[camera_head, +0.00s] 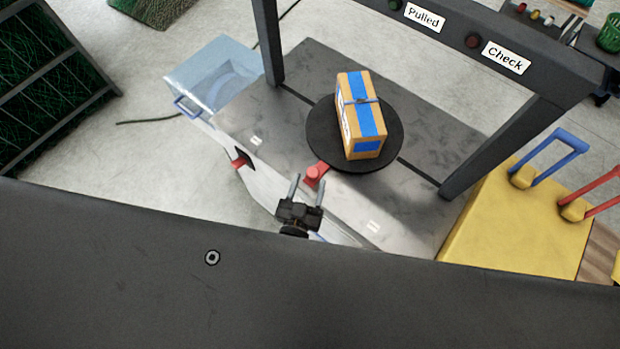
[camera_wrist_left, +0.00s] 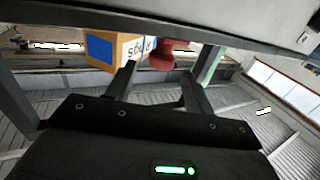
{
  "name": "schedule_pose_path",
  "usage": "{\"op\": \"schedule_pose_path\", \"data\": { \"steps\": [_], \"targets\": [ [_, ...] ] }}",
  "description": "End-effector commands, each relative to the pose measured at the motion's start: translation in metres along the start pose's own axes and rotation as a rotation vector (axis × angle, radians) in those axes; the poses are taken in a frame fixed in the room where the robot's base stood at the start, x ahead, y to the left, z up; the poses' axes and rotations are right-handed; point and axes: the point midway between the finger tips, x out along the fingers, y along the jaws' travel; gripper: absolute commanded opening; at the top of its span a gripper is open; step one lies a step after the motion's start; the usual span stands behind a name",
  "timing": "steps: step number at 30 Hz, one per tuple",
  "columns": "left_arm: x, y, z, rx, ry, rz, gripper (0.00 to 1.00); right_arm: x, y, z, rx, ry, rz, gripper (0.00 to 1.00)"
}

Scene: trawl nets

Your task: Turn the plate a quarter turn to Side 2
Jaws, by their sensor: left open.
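The plate (camera_head: 322,142) is a dark round disc on the grey table top. A tan box (camera_head: 366,143) with blue tape stands on it; the box also shows in the left wrist view (camera_wrist_left: 101,50). A red knob (camera_head: 314,175) sits at the plate's near edge; it also shows in the left wrist view (camera_wrist_left: 161,56). My left gripper (camera_head: 307,187) is open and empty, just on the near side of the knob. In its wrist view (camera_wrist_left: 158,78) the knob appears beyond and between the fingertips; contact cannot be told. My right gripper is out of view.
A dark frame (camera_head: 462,165) arches over the table (camera_head: 268,118), with signs "Pulled" (camera_head: 423,17) and "Check" (camera_head: 505,57). A clear bin (camera_head: 208,82) is at left. A yellow block (camera_head: 515,225) with blue and red handles is at right.

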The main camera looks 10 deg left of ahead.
Motion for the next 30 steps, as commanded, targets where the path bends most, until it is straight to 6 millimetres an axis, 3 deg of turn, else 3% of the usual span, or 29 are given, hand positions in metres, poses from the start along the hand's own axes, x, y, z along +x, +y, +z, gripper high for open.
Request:
{"op": "schedule_pose_path", "data": {
  "steps": [6, 12, 26, 28, 30],
  "targets": [
    [-0.047, 0.000, 0.004, -0.001, -0.004, 0.001, 0.53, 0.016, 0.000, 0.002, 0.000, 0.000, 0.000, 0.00],
    [-0.075, -0.001, 0.003, 0.000, -0.002, 0.000, 0.53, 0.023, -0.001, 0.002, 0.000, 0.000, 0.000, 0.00],
    [-0.085, 0.000, 0.001, 0.001, -0.001, 0.000, 0.53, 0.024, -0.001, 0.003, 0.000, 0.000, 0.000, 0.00],
    [-0.085, 0.000, 0.009, 0.007, -0.017, 0.008, 0.53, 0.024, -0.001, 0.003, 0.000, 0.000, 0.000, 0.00],
    [-0.086, 0.000, 0.032, 0.024, -0.066, 0.030, 0.53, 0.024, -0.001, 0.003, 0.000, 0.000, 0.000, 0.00]
  ]
}}
